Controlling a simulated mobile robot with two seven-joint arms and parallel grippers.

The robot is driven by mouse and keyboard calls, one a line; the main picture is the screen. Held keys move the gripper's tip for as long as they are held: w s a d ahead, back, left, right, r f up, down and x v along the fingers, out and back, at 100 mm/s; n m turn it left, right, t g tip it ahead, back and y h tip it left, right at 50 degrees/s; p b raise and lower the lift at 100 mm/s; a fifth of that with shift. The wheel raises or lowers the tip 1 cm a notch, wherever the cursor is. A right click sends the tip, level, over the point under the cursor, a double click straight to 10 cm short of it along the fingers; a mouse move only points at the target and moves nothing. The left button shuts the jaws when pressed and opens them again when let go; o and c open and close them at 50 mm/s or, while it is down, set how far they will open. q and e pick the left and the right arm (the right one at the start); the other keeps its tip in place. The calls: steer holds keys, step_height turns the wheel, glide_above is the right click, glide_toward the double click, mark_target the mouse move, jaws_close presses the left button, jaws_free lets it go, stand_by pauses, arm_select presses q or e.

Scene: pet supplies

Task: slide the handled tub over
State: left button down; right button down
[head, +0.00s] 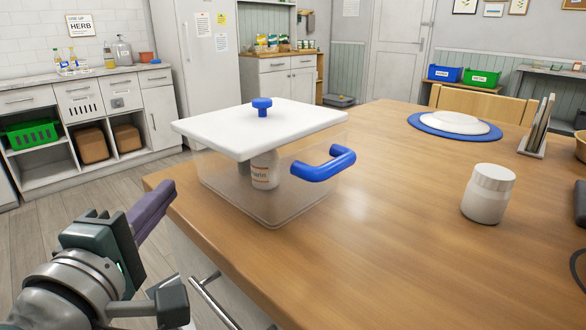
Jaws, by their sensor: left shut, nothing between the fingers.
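The handled tub (222,190) is a clear box near the left edge of the wooden table. It has a white lid (240,128) with a blue knob (262,104), and a blue handle (323,164) on its right side. A white labelled bottle (264,172) shows inside through the wall. My left gripper (152,208) is at the lower left, left of the tub and apart from it, just off the table's edge. It is shut and empty. My right gripper is not in view.
On the table (400,250), a white jar (488,194) stands right of the tub. A white plate (455,124) on a blue mat (416,121) and an upright holder (537,130) are further back. The wood in front of the tub is clear. A metal rail (214,302) runs below the front edge.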

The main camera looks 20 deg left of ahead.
mark_target(214, 162)
arm_select(q)
steer(key=w, duration=0.6)
steer(key=shift+b, duration=0.3)
steer(key=shift+w+d, duration=0.45)
steer(key=shift+w, duration=0.1)
steer(key=w+d, duration=0.1)
steer(key=w, duration=0.2)
steer(key=w+d+b, duration=0.1)
steer(key=w+d, duration=0.1)
steer(key=w, duration=0.1)
steer(key=w+d+b, duration=0.1)
steer(key=w+d, duration=0.1)
steer(key=w, duration=0.1)
steer(key=shift+s, duration=0.1)
